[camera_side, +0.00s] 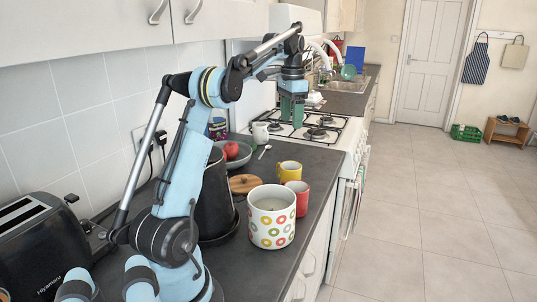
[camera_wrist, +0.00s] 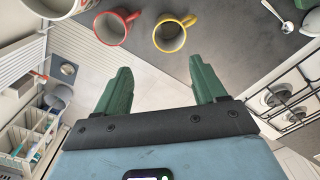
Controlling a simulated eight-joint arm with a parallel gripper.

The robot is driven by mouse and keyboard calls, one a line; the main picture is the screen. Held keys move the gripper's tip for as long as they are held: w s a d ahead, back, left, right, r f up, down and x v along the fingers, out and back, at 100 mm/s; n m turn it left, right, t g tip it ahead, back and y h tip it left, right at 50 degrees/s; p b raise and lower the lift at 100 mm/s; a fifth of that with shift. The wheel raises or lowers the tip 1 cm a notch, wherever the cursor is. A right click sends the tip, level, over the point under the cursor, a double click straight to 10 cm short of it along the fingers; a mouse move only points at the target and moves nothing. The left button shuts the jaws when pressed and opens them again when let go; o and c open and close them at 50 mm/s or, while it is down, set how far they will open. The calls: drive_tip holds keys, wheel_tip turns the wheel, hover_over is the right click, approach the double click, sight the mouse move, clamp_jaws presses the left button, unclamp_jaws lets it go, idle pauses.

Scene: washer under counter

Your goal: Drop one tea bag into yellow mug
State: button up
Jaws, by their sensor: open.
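The yellow mug (camera_side: 290,172) stands upright on the dark counter, behind the red mug. It also shows at the top of the wrist view (camera_wrist: 168,40), and it looks empty there. A white canister with coloured rings (camera_side: 272,222) stands open at the counter's front; something pale is inside, but I cannot tell if it is tea bags. No single tea bag can be made out. My gripper (camera_side: 292,110) points down with green fingers, raised near the stove, beyond the mugs. In the wrist view my gripper (camera_wrist: 160,68) is open and empty, with the floor between its fingers.
A red mug (camera_side: 298,194) stands between canister and yellow mug. A wooden lid (camera_side: 244,184), a bowl (camera_side: 238,156) with red fruit, a spoon (camera_side: 265,152) and a black toaster (camera_side: 45,245) are on the counter. The stove (camera_side: 318,128) lies beyond.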

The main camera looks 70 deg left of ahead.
drive_tip(key=shift+r, duration=1.4)
drive_tip(key=w+d+t+y, duration=0.1)
drive_tip(key=d+t, duration=0.2)
drive_tip(key=d, duration=1.5)
drive_tip(key=s+d+f+t, duration=0.2)
drive_tip(key=s+d+f, duration=0.2)
drive_tip(key=d+f, duration=0.2)
drive_tip(key=s+d+f+t+h, duration=0.1)
drive_tip(key=s+d+f+t, duration=0.1)
drive_tip(key=s+d+f, duration=0.3)
drive_tip(key=d+f, duration=0.1)
drive_tip(key=d, duration=0.3)
drive_tip(key=shift+s, duration=0.15)
